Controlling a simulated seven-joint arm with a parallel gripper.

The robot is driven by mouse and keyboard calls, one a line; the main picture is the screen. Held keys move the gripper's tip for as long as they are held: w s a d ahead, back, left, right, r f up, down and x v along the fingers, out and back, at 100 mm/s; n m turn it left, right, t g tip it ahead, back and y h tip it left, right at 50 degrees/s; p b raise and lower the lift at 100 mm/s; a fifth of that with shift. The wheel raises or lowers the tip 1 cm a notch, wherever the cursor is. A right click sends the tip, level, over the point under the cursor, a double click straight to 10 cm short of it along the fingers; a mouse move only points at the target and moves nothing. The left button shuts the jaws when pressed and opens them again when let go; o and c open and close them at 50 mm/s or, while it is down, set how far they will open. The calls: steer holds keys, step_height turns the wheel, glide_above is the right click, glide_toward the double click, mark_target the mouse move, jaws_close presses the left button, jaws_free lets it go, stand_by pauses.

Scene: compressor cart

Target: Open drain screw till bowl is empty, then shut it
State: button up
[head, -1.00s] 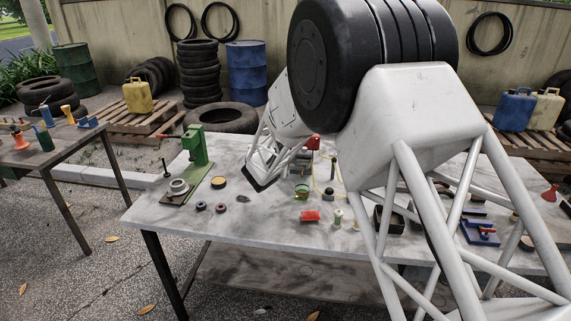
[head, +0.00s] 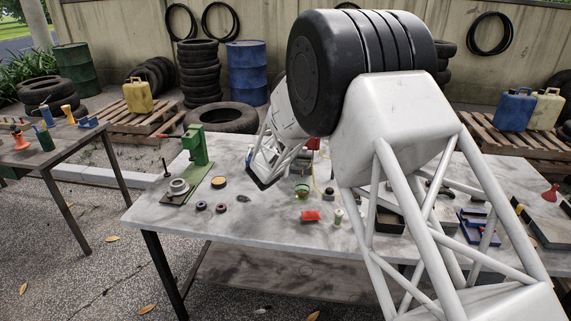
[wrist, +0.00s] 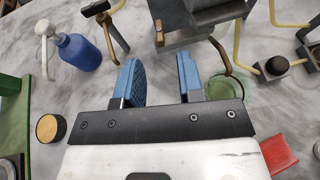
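My gripper (wrist: 160,85) has two blue fingers, apart with nothing between them, in the wrist view. They point toward a dark grey metal block (wrist: 200,14) with a small brass knob (wrist: 160,39) at its left. A green see-through cup (wrist: 228,88) stands just right of the right finger, partly hidden behind it; a curved brown rod or handle is above it. A green container also shows in the head view (head: 302,191). I cannot clearly pick out the drain screw or the bowl, nor any liquid level. My arm hides much of this area and the fingertips in the head view.
A blue bottle (wrist: 78,52) and a black tin (wrist: 50,128) lie to the left in the wrist view. A red block (wrist: 278,153) is at lower right, with yellow hose (wrist: 240,42) above it.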

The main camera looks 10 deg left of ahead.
steer(key=shift+x, duration=2.2)
jaws_close()
